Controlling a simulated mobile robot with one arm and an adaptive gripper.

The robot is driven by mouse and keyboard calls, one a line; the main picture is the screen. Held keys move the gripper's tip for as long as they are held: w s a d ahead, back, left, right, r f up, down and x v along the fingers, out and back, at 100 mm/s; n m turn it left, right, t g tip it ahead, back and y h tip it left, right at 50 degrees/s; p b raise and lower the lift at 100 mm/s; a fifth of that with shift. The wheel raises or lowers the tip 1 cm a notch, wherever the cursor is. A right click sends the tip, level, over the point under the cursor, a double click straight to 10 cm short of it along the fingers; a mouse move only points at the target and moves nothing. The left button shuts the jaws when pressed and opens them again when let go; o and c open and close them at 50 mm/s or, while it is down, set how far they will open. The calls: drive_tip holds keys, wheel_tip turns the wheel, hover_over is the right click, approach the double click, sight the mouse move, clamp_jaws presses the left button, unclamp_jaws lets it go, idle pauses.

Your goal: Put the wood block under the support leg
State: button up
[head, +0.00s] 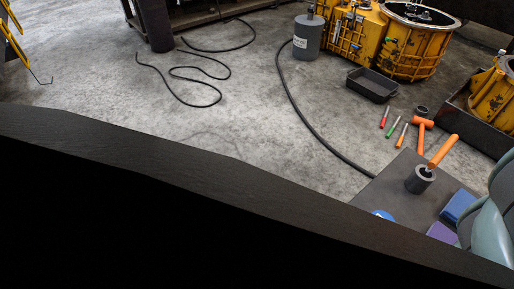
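I cannot make out a wood block or a support leg in the head view. My gripper is not in view. A smooth grey-green rounded part (489,232) at the right edge looks like a link of my arm. A large black shape (150,215) fills the lower left and hides the floor behind it.
Beyond are hand tools, a black tray (372,86), yellow housing (413,45), grey canister (308,36) and black hoses. Central floor is mostly clear.

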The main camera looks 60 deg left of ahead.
drive_tip(key=shift+c, duration=0.3)
drive_tip(key=c, duration=1.2)
